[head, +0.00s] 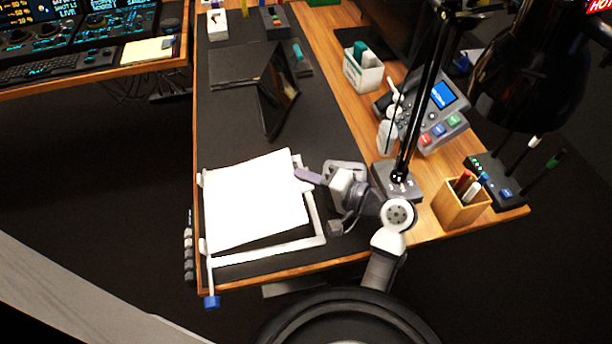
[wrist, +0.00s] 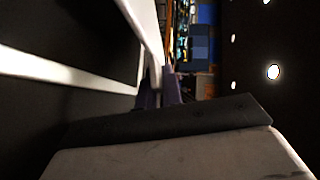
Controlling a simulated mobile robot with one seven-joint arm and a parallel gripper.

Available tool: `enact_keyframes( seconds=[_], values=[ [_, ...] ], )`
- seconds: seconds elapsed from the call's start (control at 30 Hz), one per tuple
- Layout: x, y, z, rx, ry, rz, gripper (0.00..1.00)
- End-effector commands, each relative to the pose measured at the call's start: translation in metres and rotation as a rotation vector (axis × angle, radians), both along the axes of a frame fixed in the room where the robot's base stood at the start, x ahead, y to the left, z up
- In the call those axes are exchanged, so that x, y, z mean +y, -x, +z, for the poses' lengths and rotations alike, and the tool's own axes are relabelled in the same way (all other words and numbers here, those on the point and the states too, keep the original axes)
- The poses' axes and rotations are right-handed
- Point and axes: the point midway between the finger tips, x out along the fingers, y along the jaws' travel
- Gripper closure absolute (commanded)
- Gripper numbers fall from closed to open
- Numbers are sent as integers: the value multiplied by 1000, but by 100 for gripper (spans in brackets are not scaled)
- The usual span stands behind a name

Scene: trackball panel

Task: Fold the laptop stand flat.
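The white laptop stand (head: 316,222) lies at the near left of the dark desk mat. Its flat white plate (head: 252,203) sits raised and offset above the open base frame, which shows along the right and near sides. My gripper (head: 302,174), with purple fingers, is at the stand's upper right corner, beside the plate's right edge. In the wrist view the fingertips (wrist: 158,84) are close around the end of a white bar (wrist: 145,28) of the stand. Whether they touch or grip it cannot be told. The supports under the plate are hidden.
A dark folded panel (head: 278,95) stands farther back on the mat. To the right are a desk lamp (head: 397,180), a control device with a blue screen (head: 440,98) and a wooden pen box (head: 461,203). A blue-tipped piece (head: 211,301) overhangs the near left desk edge.

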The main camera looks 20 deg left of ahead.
Motion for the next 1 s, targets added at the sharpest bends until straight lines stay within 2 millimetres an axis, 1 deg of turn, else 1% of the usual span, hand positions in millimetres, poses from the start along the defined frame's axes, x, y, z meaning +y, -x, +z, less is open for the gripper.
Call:
enact_keyframes(
  seconds=[0.03, 0.13, 0.17, 0.4, 0.53, 0.67, 0.9, 1.0],
  values=[
    [0, 0, 1, -1, 0, -1, 86],
    [0, 0, 1, -1, 0, -1, 73],
    [0, 0, 1, -1, 0, -1, 72],
    [0, 0, 0, -1, 1, -1, 72],
    [-7, 1, 1, -1, 1, -2, 72],
    [-28, 5, 4, -3, 1, -6, 72],
    [-82, 16, 14, -3, 0, -8, 72],
    [-102, 20, 18, -4, 1, -6, 72]
  ],
)
